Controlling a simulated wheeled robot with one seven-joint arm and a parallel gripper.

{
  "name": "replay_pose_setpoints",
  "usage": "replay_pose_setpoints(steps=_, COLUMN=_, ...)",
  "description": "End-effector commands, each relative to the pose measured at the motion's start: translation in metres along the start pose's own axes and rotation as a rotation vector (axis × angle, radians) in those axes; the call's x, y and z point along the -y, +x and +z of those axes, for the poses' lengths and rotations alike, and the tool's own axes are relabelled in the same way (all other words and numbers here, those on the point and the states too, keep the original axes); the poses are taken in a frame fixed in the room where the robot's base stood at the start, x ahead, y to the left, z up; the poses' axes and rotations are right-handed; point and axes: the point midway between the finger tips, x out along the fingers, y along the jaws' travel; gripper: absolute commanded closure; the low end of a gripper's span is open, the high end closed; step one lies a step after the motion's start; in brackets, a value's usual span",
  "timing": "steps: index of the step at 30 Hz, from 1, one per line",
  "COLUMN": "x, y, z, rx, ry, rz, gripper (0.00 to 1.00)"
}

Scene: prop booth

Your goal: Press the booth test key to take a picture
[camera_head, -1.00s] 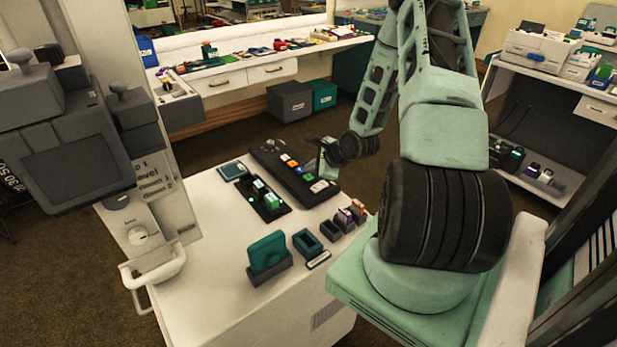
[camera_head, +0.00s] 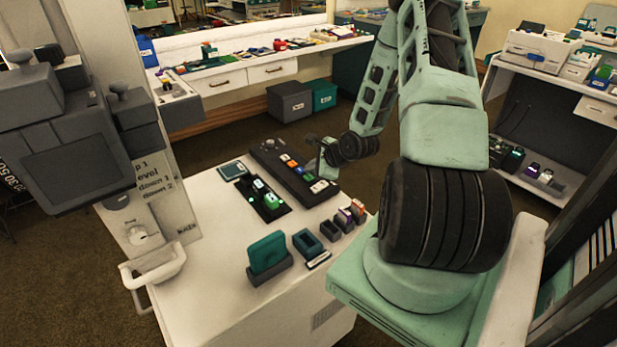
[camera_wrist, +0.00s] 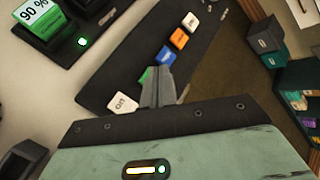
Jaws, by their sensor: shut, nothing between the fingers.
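A long dark key panel (camera_head: 284,165) lies on the white counter, with a row of coloured keys. In the wrist view the row has a white key (camera_wrist: 190,20), an orange key (camera_wrist: 179,39), a blue key (camera_wrist: 166,56), a green key (camera_wrist: 146,76) and a white lettered key (camera_wrist: 123,103). I cannot tell from the labels which is the test key. My gripper (camera_wrist: 161,72) is shut and empty, its tips over the panel beside the blue and green keys, partly hiding the green one. I cannot tell whether they touch. In the head view my gripper (camera_head: 322,168) is small.
A dark tray (camera_head: 264,208) with green-lit blocks, one labelled 90 %, sits beside the panel. A teal block in a holder (camera_head: 267,256) and small open boxes (camera_head: 308,242) stand nearer on the white counter (camera_head: 215,285). A grey screen unit (camera_head: 75,165) is at left.

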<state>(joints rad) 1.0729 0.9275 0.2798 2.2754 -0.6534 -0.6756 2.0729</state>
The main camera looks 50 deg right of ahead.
Motion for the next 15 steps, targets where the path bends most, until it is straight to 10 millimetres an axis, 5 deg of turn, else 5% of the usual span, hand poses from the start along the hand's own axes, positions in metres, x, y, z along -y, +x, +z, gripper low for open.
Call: replay_pose_setpoints(steps=15, x=-0.0041, y=0.0058, z=-0.0042, rx=0.0, ry=0.0, rz=0.0, gripper=1.0)
